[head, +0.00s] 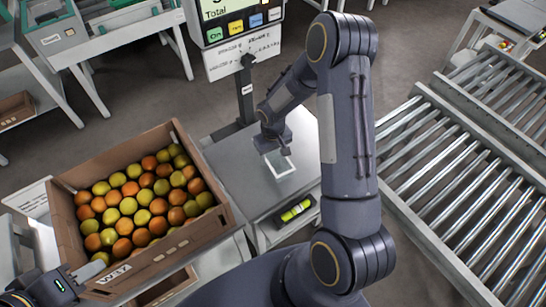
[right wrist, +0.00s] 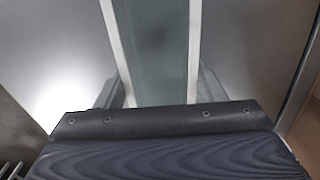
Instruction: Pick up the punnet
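The punnet (head: 281,164) is a small clear tray with a white rim, over the scale's plate at the picture's middle. It looks empty; I cannot tell whether it rests on the plate. My right gripper (head: 272,142) is at its far end. In the right wrist view, the punnet (right wrist: 192,50) runs away from the palm between the two fingers (right wrist: 160,90), which lie close against its white edges, so the gripper looks shut on it. My left gripper (head: 84,271) is at the lower left, by the crate's near corner; its fingers are not clear.
The scale's display (head: 233,22) rises behind on a post. A roller conveyor (head: 440,180) lies right of my right arm. Grey tables (head: 120,35) stand at back left.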

